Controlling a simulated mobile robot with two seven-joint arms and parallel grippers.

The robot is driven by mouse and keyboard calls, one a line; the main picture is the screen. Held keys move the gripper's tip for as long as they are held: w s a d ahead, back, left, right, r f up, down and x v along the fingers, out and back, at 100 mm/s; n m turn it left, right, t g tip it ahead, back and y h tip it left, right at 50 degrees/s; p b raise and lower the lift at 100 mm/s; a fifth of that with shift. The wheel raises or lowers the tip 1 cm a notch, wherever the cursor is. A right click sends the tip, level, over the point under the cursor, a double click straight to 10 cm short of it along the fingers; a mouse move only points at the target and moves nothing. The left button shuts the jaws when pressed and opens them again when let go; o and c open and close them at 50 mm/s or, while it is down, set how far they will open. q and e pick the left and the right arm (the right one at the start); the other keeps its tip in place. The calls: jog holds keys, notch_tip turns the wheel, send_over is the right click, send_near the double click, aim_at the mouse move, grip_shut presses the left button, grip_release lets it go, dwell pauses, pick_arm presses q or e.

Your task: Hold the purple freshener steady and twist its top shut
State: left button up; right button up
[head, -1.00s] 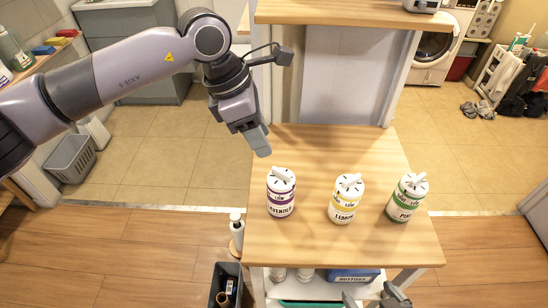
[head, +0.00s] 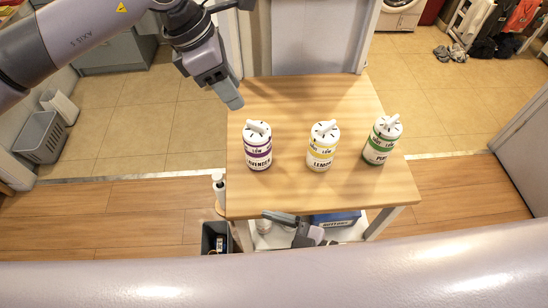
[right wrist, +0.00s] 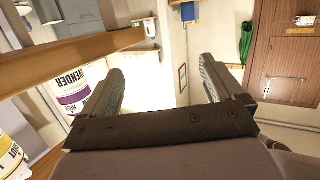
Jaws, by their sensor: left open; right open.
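The purple-banded freshener (head: 257,148), a white can labelled lavender with a white knob on its top, stands upright on the wooden table at the left of a row. It also shows in the right wrist view (right wrist: 72,92). My left gripper (head: 234,101) hangs above the table's back left edge, behind and left of the purple can, apart from it. My right gripper (head: 284,222) is low at the table's front edge, in front of the cans. In the right wrist view its two fingers (right wrist: 161,90) stand wide apart with nothing between them.
A yellow lemon can (head: 322,148) and a green can (head: 381,143) stand to the right on the table (head: 290,195). A blue box (head: 336,219) lies on the shelf below. A dark bin (head: 215,238) and a white bottle (head: 219,190) are at the table's left.

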jog(key=w+r+n+t+y, duration=0.1)
jog(key=w+r+t, duration=0.2)
jog(key=w+r, duration=1.5)
jog(key=m+t+h, duration=0.3)
jog(key=m+h, duration=0.2)
jog(key=m, duration=0.1)
send_over(266, 154)
notch_tip(266, 154, down, 5)
jog(key=s+f+h, duration=0.1)
jog(key=f, duration=0.1)
jog(key=s+d+f+m+h, duration=0.1)
jog(key=f, duration=0.2)
jog(key=f+m+g+h, duration=0.1)
jog(key=f, duration=0.1)
jog(key=shift+s+d+f+h, duration=0.2)
jog(key=shift+s+h, duration=0.1)
jog(key=shift+s, duration=0.1)
jog(key=shift+w+f, duration=0.1)
jog(key=shift+x, duration=3.4)
jog(key=shift+f, duration=0.1)
jog(key=c, duration=1.1)
